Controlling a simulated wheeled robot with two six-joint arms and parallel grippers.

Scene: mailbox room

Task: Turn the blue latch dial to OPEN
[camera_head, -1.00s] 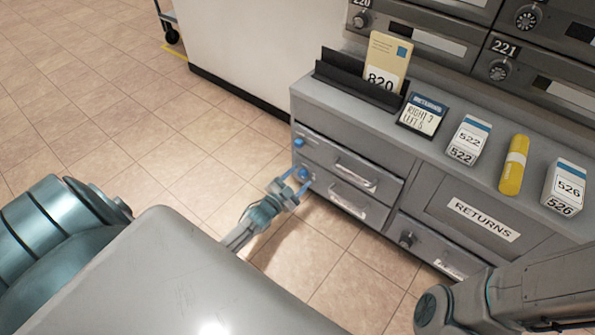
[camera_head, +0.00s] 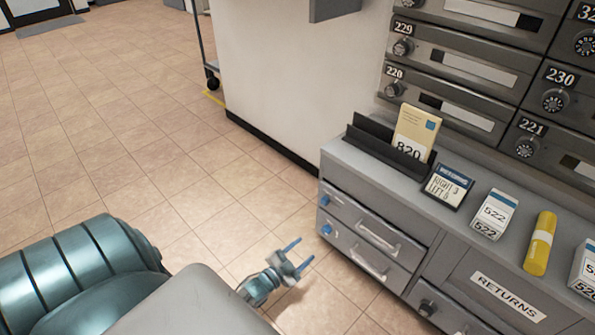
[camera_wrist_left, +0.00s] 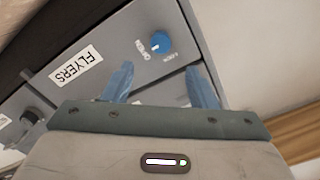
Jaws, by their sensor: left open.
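Two blue dials, an upper one (camera_head: 325,200) and a lower one (camera_head: 326,230), sit at the left end of the grey cabinet's two drawers in the head view. In the left wrist view, one blue dial (camera_wrist_left: 158,45) with a small white mark shows upside down, between an OPEN label and a smaller label. Which dial this is, I cannot tell. My left gripper (camera_head: 298,254) is open and empty, apart from the cabinet front, left of and below the lower dial. In the wrist view its blue fingers (camera_wrist_left: 160,72) point toward the dial without touching it. My right gripper is out of view.
The drawers have bar handles (camera_head: 376,237). A FLYERS label (camera_wrist_left: 76,64) is on the front in the wrist view.

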